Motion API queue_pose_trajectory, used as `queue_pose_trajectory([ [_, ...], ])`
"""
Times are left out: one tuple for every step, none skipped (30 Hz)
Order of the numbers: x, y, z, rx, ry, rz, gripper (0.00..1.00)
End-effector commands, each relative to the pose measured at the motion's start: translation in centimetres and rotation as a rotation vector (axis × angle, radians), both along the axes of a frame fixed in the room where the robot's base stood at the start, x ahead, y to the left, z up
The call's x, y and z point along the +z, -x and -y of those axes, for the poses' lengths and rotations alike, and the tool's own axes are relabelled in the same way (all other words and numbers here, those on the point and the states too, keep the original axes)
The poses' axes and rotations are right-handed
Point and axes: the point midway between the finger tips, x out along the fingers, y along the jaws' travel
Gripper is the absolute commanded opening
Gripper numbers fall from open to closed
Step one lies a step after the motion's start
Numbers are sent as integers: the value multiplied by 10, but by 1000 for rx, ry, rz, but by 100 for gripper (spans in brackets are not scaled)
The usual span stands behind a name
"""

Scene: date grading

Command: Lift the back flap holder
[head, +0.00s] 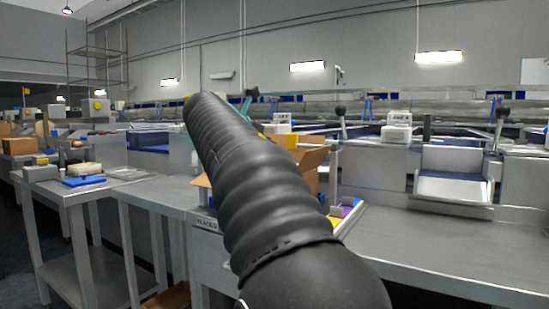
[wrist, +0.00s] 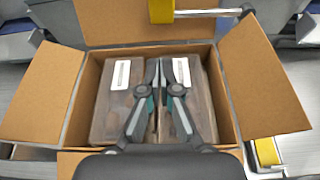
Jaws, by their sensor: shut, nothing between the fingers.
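The back flap holder (wrist: 161,11), a yellow block with a grey bar running right from it, shows at the top of the wrist view. It lies over the back flap (wrist: 115,28) of an open cardboard box (wrist: 228,110); whether it touches the flap I cannot tell. My gripper (wrist: 160,66) is shut and empty, its tips over the box, below the holder in the picture. Two clear-lidded packs with white labels, a left one (wrist: 112,105) and a right one (wrist: 200,100), lie inside. In the head view the box (head: 312,158) is mostly hidden behind my arm.
The left flap (wrist: 42,95) and right flap (wrist: 262,75) are spread outward. Another yellow holder (wrist: 267,152) stands at lower right. A steel bench (head: 420,245) extends right in the head view; a side table (head: 95,185) with a blue item stands left.

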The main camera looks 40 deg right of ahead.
Motion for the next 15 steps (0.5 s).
queue_pose_trajectory([
  [1, 0, 2, 0, 11, -14, 0],
  [1, -1, 3, 0, 14, -19, 0],
  [1, -1, 4, 0, 17, -23, 0],
  [1, -1, 4, -1, 18, -24, 0],
  [1, -1, 4, 1, 19, -24, 0],
  [1, -1, 3, 0, 17, -24, 0],
  [1, -1, 3, 0, 17, -24, 0],
  [1, -1, 3, 0, 17, -23, 0],
  [1, -1, 3, 1, 17, -22, 0],
  [1, -1, 3, 1, 17, -22, 0],
  [1, -1, 3, 1, 17, -22, 0],
  [1, -1, 4, 1, 16, -23, 0],
  [0, -1, 5, 1, 16, -22, 0],
  [-1, -2, 6, 1, 16, -23, 0],
  [-2, -3, 9, 1, 16, -23, 0],
])
